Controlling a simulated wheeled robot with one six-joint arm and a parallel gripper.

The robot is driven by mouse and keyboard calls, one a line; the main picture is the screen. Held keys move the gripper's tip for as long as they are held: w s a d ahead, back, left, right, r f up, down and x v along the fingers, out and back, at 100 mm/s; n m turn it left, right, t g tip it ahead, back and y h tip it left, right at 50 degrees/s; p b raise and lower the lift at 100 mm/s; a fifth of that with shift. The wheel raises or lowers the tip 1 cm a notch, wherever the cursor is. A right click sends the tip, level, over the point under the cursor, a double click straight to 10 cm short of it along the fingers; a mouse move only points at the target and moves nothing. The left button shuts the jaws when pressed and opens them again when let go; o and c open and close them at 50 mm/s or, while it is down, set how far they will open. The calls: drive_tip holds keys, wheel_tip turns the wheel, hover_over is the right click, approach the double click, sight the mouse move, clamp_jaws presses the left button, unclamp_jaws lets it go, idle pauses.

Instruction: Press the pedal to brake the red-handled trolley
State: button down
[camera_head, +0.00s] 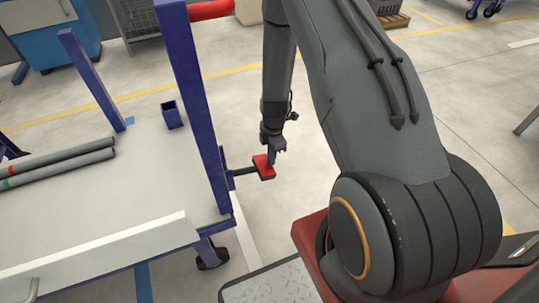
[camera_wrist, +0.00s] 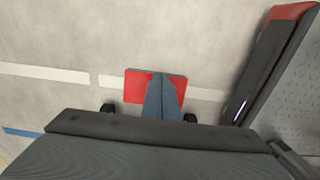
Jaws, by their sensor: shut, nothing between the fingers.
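The trolley has blue posts (camera_head: 195,110), a light flat bed (camera_head: 130,185) and a red handle (camera_head: 211,9) at the top. A red pedal (camera_head: 264,166) sticks out on a dark arm from the trolley's right side, low down. My gripper (camera_head: 271,155) points down with its shut, empty fingers at the pedal. In the wrist view the fingers (camera_wrist: 161,100) overlap the red pedal (camera_wrist: 137,86), which shows on both sides of them. I cannot tell whether the fingertips touch it or hover just above.
Grey pipes (camera_head: 55,165) lie on the trolley bed at the left. A caster (camera_head: 211,256) shows under the trolley's near corner. The floor (camera_head: 235,90) around the pedal is clear. Blue equipment (camera_head: 70,35) stands at the back left.

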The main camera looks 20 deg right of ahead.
drive_tip(key=shift+f, duration=0.5)
drive_tip(key=shift+f, duration=0.1)
drive_tip(key=d+r+p, duration=0.3)
drive_tip(key=d+r, duration=0.5)
drive_tip(key=r, duration=0.3)
drive_tip(key=shift+p, duration=0.4)
drive_tip(key=shift+s+d+r, duration=0.1)
